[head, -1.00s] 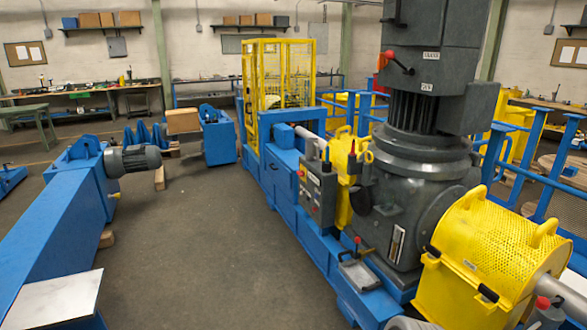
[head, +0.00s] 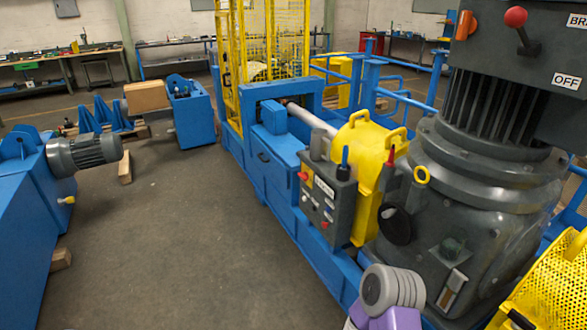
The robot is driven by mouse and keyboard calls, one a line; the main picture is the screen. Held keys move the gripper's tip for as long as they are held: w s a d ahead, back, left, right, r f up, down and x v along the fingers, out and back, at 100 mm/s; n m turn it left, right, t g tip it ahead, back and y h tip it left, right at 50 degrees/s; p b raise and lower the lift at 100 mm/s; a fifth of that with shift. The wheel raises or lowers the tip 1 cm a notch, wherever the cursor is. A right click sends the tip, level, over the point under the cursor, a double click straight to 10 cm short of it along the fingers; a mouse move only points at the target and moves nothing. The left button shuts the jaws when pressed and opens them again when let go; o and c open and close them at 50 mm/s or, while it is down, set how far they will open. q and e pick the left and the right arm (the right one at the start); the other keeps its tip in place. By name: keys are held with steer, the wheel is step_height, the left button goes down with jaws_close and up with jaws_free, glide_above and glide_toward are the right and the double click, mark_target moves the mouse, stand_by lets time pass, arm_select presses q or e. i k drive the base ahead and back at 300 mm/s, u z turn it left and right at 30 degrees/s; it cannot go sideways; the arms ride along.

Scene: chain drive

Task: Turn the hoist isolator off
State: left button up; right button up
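I cannot tell for sure which part is the hoist isolator. A grey control box (head: 328,200) stands on the blue frame beside the yellow guard. It has red buttons, a white label too small to read, and a lever with a blue handle (head: 344,158) on top. A red-ball lever (head: 516,17) sits high on the grey motor housing, pointing up and left, between a cut-off label starting "BR" and an "OFF" label (head: 566,81). An orange handle (head: 466,25) is on the housing's left side. Neither gripper shows; only a grey and purple part of my arm appears at the bottom.
The large grey gearbox (head: 470,215) and perforated yellow guard (head: 550,290) fill the right. A blue frame (head: 275,205) runs back to a yellow cage (head: 262,60). A blue beam with a grey motor (head: 85,153) stands left. The floor (head: 175,235) between is clear.

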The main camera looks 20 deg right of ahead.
mark_target(305, 177)
steer(key=z, duration=0.4)
steer(key=i, duration=0.95)
steer(key=u, duration=0.15)
